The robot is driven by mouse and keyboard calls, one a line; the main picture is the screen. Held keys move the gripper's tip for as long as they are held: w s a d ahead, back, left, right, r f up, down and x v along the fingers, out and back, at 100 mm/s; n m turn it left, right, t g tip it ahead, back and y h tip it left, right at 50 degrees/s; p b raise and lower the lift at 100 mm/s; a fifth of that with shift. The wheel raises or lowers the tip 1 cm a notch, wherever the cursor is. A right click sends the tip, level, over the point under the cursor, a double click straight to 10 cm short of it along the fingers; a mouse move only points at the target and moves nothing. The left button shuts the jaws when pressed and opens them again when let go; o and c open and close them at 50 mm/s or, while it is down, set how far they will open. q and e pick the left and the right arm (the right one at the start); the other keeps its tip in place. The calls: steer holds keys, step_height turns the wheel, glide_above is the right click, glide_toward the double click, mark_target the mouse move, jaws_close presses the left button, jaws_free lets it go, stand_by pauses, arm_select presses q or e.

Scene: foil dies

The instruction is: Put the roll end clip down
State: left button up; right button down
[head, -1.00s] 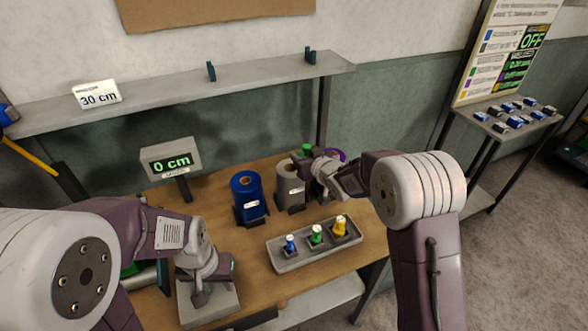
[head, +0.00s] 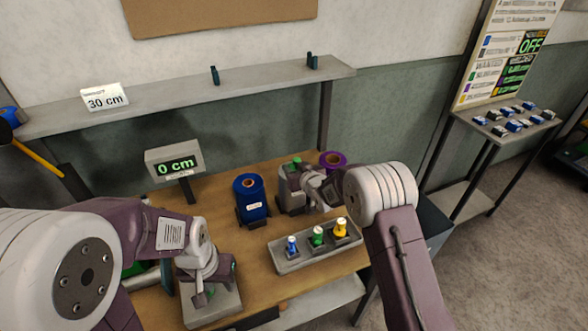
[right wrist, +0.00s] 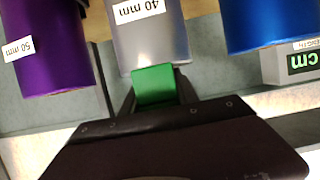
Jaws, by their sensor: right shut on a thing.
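My right gripper (head: 297,172) is shut on the green roll end clip (right wrist: 153,86). In the right wrist view the clip sits between the fingers and overlaps the edge of the grey roll (right wrist: 150,35), labelled 40 mm. I cannot tell whether clip and roll touch.
A blue roll (head: 250,195) stands left of the grey one and a purple roll (head: 334,160) to its right. A grey tray (head: 290,265) holds blue, green and yellow pegs in front. A display (head: 173,163) reads 0 cm. Bare wooden table (head: 255,282) lies left of the tray.

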arm_select(q)
steer(key=shift+s+f+b, duration=0.1)
steer(key=shift+f+b, duration=0.3)
steer(key=shift+f, duration=0.15)
arm_select(e)
steer(key=shift+s+f, duration=0.2)
steer(key=shift+f, duration=0.35)
steer(key=shift+s+f, duration=0.15)
steer(key=shift+f, duration=0.4)
steer(key=c, duration=0.9)
jaws_free()
steer(key=shift+r+p, duration=0.6)
steer(key=shift+s+d+r, duration=0.1)
steer(key=shift+r, duration=0.05)
arm_select(q)
steer(key=shift+w+f+b, duration=0.25)
steer(key=shift+b, duration=0.55)
arm_select(e)
steer(key=v, duration=1.1)
steer(key=shift+r, duration=0.4)
